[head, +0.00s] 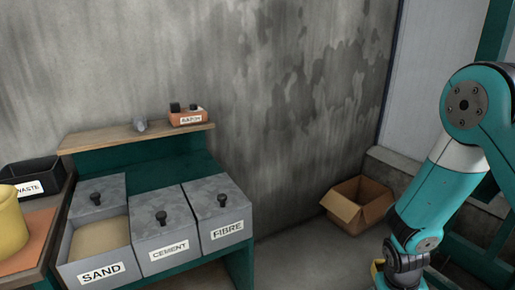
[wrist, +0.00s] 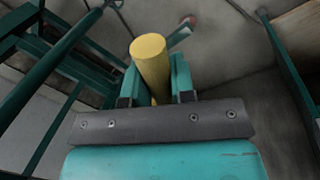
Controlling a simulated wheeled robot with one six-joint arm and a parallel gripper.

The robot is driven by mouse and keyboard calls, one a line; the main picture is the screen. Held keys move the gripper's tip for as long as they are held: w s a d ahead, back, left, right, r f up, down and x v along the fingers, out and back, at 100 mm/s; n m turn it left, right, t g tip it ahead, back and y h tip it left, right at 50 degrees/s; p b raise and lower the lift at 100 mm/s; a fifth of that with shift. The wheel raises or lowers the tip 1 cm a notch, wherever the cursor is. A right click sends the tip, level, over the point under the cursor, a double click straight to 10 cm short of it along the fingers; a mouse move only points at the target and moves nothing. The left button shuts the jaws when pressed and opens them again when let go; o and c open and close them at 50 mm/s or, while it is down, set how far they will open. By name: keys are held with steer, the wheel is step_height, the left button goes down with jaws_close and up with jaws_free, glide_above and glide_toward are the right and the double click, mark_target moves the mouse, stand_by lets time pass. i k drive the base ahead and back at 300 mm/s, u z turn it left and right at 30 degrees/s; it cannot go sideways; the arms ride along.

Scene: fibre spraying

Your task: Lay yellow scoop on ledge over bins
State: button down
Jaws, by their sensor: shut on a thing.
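My gripper (wrist: 156,84) is shut on the yellow scoop (wrist: 150,56), seen in the wrist view as a yellow rounded handle between the two teal fingers. The rest of the scoop is hidden. In the head view a bit of yellow (head: 377,270) shows beside my arm's end at the lower right, far from the bins. The ledge (head: 105,140) is a wooden board on a teal back above the bins. Below it are the sand bin (head: 72,245), open at the front with sand showing, the lidded cement bin (head: 160,227) and the lidded fibre bin (head: 211,205).
On the ledge are a small grey object (head: 140,125) and an orange "BATCH" tray (head: 187,118); its left part is bare. A black waste box (head: 38,180) and a yellow bucket (head: 10,222) stand at left. An open cardboard box (head: 357,207) lies on the floor.

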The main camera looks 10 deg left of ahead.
mark_target(97, 195)
steer(key=k, duration=0.25)
steer(key=u, duration=1.7)
steer(key=i, duration=0.3)
steer(key=u, duration=0.05)
